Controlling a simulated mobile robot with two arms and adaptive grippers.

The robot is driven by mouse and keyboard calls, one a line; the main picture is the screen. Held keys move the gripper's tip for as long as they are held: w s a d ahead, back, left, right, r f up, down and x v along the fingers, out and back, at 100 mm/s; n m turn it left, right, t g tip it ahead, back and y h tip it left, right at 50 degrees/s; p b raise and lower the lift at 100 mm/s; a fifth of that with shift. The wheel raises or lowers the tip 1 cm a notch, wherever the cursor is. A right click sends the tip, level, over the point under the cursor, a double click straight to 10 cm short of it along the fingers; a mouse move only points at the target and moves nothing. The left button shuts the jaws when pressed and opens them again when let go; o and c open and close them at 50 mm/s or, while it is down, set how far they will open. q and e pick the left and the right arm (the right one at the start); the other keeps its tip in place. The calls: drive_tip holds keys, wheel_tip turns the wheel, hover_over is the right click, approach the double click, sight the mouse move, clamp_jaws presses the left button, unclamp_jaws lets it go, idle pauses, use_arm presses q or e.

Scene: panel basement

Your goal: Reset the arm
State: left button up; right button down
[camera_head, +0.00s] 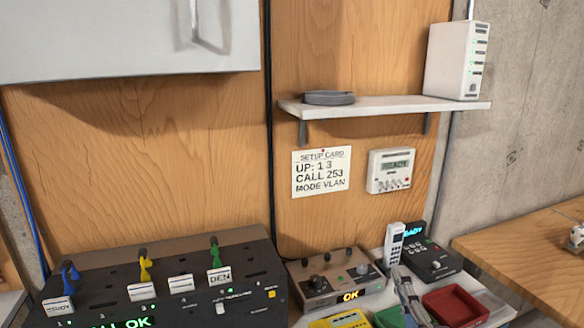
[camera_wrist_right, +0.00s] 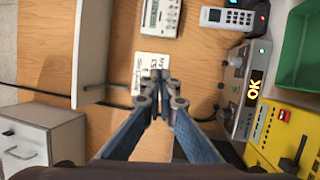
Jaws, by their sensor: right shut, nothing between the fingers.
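My right gripper (camera_head: 404,280) shows at the lower right of the head view, in front of the worktop devices and beside the red tray. In the right wrist view its two fingers (camera_wrist_right: 163,88) meet at the tips with nothing held. The setup card (camera_wrist_right: 153,66) shows beyond the fingertips there. My left gripper is in neither view.
A black panel (camera_head: 170,268) with coloured levers stands at left, beside a brown box (camera_head: 322,285) reading OK. A white handset (camera_head: 393,243), red tray (camera_head: 455,305) and yellow device (camera_head: 340,320) crowd the right. A shelf (camera_head: 390,106) and white cabinet (camera_head: 120,40) hang above.

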drive_tip(key=s+d+f+m+g+h, duration=0.1)
drive_tip(key=s+d+f+m+g, duration=0.2)
drive_tip(key=f, duration=0.4)
drive_tip(key=s+f+m+g+h, duration=0.1)
drive_tip(key=s+f+m+g, duration=0.25)
drive_tip(key=f, duration=0.35)
drive_tip(key=s+d+f+m+g, duration=0.25)
drive_tip(key=f+m, duration=0.25)
drive_tip(key=f, duration=0.3)
drive_tip(key=s+a+f+m+g+y, duration=0.1)
drive_tip(key=s+a+f+m+g, duration=0.2)
drive_tip(key=s+f, duration=0.45)
drive_tip(key=s+a+f+m+g+y, duration=0.15)
drive_tip(key=s+f+g, duration=0.3)
drive_tip(key=s, duration=0.65)
wheel_tip(320, 180, down, 24)
drive_tip(key=r+g, duration=0.1)
drive_tip(key=s+d+f+g, duration=0.1)
drive_tip(key=s+d+f, duration=0.1)
drive_tip(key=s+f, duration=1.6)
drive_tip(key=shift+s+d+f+g, duration=0.2)
drive_tip(key=shift+g, duration=0.15)
